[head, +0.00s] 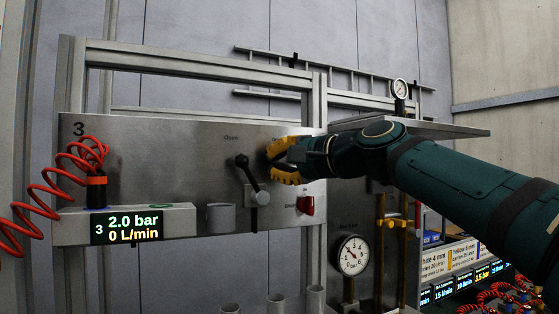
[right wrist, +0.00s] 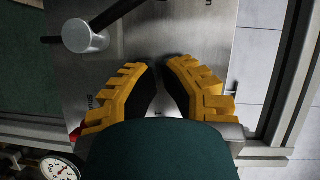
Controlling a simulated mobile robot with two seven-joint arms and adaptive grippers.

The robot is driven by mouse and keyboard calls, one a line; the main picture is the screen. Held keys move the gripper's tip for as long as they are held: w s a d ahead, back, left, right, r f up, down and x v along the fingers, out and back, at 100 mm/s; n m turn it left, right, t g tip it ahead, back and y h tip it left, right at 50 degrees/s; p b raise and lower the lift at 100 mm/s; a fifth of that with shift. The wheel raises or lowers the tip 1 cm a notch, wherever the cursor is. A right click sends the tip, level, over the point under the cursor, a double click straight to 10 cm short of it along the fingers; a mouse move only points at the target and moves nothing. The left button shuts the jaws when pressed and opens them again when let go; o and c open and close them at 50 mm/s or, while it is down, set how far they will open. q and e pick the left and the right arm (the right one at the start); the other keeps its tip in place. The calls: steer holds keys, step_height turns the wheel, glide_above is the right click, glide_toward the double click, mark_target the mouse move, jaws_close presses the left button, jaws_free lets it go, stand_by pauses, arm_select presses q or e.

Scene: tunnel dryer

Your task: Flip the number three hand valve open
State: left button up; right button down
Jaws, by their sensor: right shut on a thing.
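The steel panel (head: 170,160) marked 3 carries a black lever (head: 248,171) on a silver hub, tilted up and left. In the right wrist view the lever's silver hub (right wrist: 85,37) is at the upper left. A red handle (head: 306,205) sits below and right of the lever, beside a small label. My right gripper (head: 272,163), with yellow fingers, is at the panel just right of the black lever and above the red handle. It also shows in the right wrist view (right wrist: 158,68). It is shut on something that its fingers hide. My left gripper is out of view.
A display (head: 127,227) reads 2.0 bar and 0 L/min. A red coiled hose (head: 60,180) hangs at the left. A round gauge (head: 352,255) stands below right, and another gauge (head: 399,88) is above my right arm. Metal posts frame the panel.

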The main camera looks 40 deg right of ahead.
steer(key=r+b+v, duration=0.1)
steer(key=r+v, duration=0.1)
steer(key=v, duration=0.8)
steer(key=shift+d, duration=0.3)
steer(key=shift+d, duration=0.15)
